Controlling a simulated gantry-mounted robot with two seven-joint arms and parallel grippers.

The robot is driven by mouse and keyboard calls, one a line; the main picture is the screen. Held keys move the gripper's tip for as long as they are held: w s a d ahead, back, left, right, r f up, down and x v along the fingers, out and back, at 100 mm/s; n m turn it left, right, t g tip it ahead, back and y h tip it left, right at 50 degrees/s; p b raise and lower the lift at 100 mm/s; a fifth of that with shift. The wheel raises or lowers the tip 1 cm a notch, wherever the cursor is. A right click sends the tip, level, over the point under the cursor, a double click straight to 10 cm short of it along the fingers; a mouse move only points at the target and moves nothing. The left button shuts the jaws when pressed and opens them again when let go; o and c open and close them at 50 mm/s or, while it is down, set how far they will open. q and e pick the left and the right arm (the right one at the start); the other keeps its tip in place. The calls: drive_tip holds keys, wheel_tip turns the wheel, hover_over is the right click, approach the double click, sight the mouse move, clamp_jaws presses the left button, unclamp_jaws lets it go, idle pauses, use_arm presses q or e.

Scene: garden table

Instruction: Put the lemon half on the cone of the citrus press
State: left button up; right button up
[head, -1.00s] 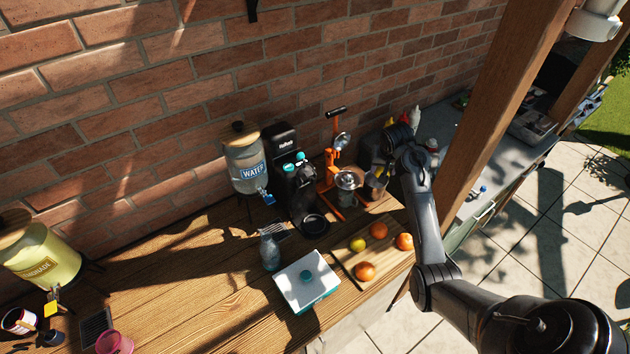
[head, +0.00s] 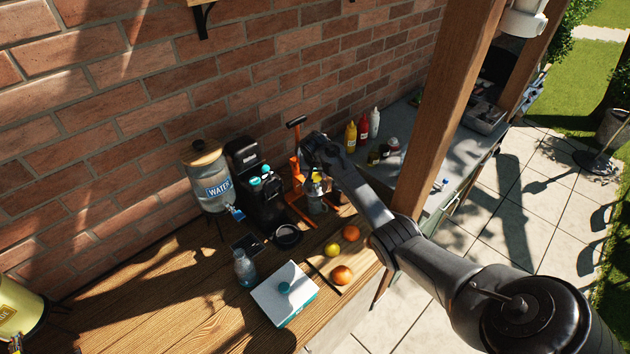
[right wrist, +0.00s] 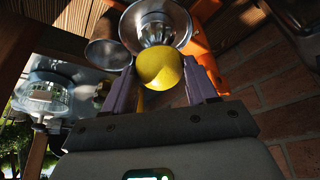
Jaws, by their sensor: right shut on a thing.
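The orange citrus press (head: 297,171) stands against the wall, its black-ended lever raised. My right gripper (head: 318,178) is at the press and its arm hides part of it. In the right wrist view the yellow lemon half (right wrist: 162,70) is held between the two fingers. The press's round metal bowl (right wrist: 156,18) shows just beyond the lemon half and close to it. The cone is hard to make out behind the lemon half, and I cannot tell whether they touch. My left gripper is not in view.
A black drink machine (head: 257,190) and a water dispenser (head: 209,180) stand left of the press. In front are a yellow-green fruit (head: 332,250), two oranges (head: 342,275) and a white box (head: 284,294). A wooden post (head: 444,110) rises right of my forearm.

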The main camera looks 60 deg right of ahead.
sight(315, 181)
wheel_tip(315, 181, down, 3)
drive_tip(key=shift+f, duration=0.45)
drive_tip(key=shift+f, duration=0.15)
drive_tip(key=o, duration=1.1)
drive_tip(key=shift+c, duration=0.2)
